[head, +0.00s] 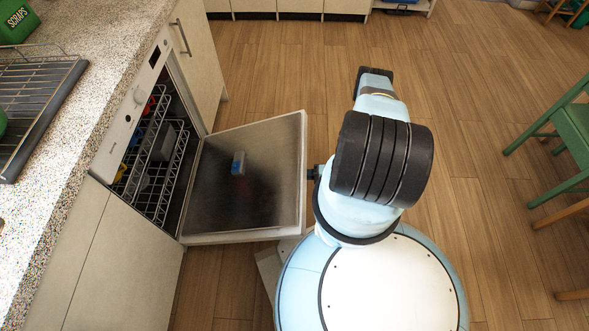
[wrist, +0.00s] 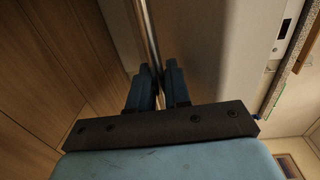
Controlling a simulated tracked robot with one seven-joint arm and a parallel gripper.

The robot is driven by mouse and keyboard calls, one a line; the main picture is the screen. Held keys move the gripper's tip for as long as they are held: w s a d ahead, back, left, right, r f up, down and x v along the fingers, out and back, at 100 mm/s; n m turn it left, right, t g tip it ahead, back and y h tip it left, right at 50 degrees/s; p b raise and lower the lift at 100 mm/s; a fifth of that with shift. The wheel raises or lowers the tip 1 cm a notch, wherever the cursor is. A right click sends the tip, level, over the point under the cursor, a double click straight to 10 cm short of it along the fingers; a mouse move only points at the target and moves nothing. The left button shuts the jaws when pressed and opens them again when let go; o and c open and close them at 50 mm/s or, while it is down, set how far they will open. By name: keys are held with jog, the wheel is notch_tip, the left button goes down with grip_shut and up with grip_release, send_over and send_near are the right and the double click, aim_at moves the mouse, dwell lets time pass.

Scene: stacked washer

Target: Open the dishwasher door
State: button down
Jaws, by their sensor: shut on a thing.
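The dishwasher door (head: 245,180) stands partly open, swung down from the dishwasher (head: 128,115), with its dark inner metal face and dispenser (head: 238,163) showing in the head view. My gripper (wrist: 158,72) is shut on the door handle (wrist: 148,30), a thin metal bar that runs between its fingers in the wrist view. In the head view my gripper (head: 314,172) is at the door's outer right edge, mostly hidden by my arm; the handle is hidden there.
Wire racks (head: 150,165) with a few coloured items show inside the dishwasher. A speckled counter (head: 75,130) with a dish rack (head: 40,95) runs along the left. Wooden floor (head: 470,110) is clear beyond my arm; green chairs (head: 565,130) stand at right.

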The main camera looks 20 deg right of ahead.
jog(key=shift+w+d+f, duration=0.1)
jog(key=shift+d+f, duration=0.2)
jog(key=shift+f, duration=0.4)
jog(key=shift+w+d+f, duration=0.1)
jog(key=shift+d+f, duration=0.2)
jog(key=shift+f, duration=0.35)
jog(key=c, duration=1.3)
grip_release()
jog(key=shift+s, duration=0.1)
jog(key=shift+c, duration=0.2)
jog(key=shift+s+a, duration=0.1)
jog(key=f+v, duration=0.1)
jog(key=v, duration=1.2)
jog(key=shift+s+d+r, duration=0.2)
jog(key=shift+d+r, duration=0.15)
jog(key=shift+r, duration=0.05)
jog(key=shift+c, duration=0.4)
